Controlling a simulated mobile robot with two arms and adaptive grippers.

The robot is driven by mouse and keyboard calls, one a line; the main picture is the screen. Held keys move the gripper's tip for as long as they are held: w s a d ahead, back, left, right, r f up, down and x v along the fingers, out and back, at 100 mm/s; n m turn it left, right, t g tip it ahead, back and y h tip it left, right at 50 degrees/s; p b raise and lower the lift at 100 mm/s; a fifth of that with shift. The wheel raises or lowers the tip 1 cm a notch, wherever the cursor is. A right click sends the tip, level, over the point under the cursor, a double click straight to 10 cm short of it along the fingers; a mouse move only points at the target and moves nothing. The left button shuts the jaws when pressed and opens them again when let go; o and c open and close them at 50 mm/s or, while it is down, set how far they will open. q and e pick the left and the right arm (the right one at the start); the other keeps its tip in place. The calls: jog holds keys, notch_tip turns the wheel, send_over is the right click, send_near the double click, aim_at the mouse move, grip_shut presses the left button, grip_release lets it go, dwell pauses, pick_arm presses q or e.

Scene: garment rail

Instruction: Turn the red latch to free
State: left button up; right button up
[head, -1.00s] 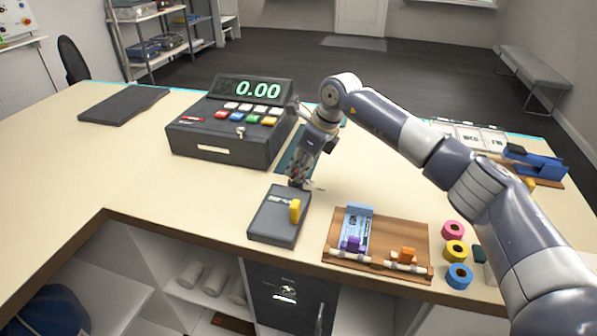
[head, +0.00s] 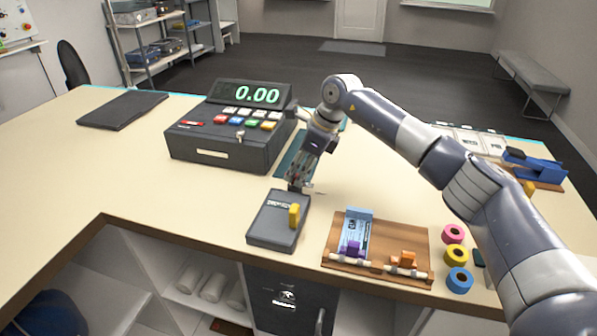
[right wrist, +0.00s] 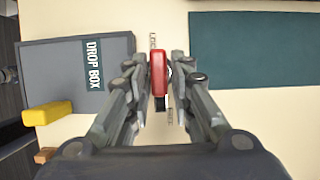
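The red latch (right wrist: 158,74) shows in the right wrist view, upright in the picture, with "LOCK" lettering near its upper end and a partly hidden label below. My right gripper (right wrist: 160,70) has its two fingers close against both sides of it and appears shut on it. In the head view my right gripper (head: 299,184) points down to the counter just behind the dark drop box (head: 273,226); the latch is hidden there. My left gripper is not in view.
The drop box, with a yellow handle (head: 294,215), stands close by the gripper. A cash register (head: 230,135) is behind it to the left. A wooden board (head: 415,240) and tape rolls (head: 456,252) lie to the right. The counter's left part is mostly clear.

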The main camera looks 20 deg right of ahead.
jog(key=shift+o, duration=0.2)
jog(key=shift+d+r, duration=0.1)
jog(key=shift+r, duration=0.05)
jog(key=v, duration=1.1)
jog(key=shift+r, duration=0.35)
jog(key=shift+s+f, duration=0.15)
